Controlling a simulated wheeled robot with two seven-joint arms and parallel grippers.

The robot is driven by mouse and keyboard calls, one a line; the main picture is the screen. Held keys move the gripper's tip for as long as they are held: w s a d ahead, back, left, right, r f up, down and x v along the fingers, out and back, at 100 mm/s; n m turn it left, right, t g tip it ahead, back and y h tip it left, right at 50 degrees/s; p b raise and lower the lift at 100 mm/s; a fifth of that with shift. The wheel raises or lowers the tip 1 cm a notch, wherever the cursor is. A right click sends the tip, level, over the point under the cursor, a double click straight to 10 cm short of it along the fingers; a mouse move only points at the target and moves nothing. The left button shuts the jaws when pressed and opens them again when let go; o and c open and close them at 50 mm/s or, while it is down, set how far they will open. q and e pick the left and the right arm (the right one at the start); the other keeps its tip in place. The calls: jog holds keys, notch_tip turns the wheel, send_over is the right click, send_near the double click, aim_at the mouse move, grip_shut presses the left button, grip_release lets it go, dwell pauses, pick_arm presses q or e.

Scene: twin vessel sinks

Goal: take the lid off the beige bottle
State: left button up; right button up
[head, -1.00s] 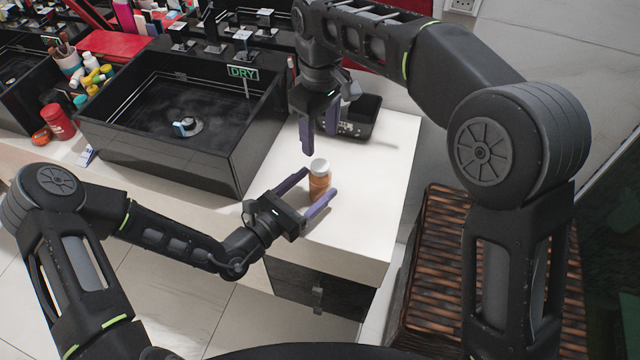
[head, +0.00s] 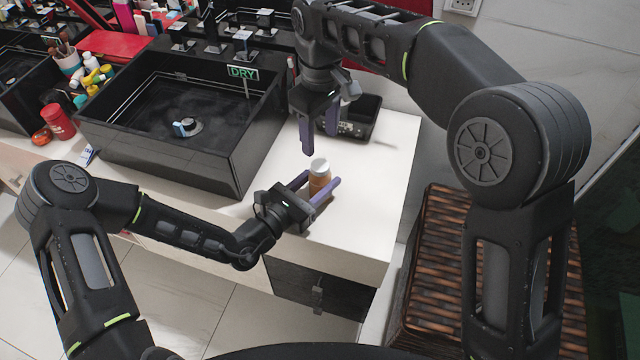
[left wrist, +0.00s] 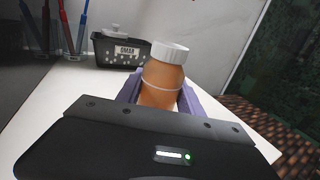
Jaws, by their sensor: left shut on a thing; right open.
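The beige bottle (head: 319,183) stands upright on the white counter, orange-tan with its white lid (head: 319,166) on top. In the left wrist view the bottle (left wrist: 160,88) sits between the purple fingers, with the lid (left wrist: 167,52) above them. My left gripper (head: 318,190) is shut on the bottle's body from the near left side. My right gripper (head: 320,142) is open and empty, pointing down above and just behind the lid, apart from it. The lower part of the bottle is partly hidden by my left gripper.
A black vessel sink (head: 190,165) stands left of the bottle. A small black container (head: 362,118) is behind it; the left wrist view also shows it (left wrist: 118,52). A wicker basket (head: 440,260) is below on the right. The counter (head: 375,190) right of the bottle is clear.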

pick_arm(q)
grip_shut()
dwell(0.4)
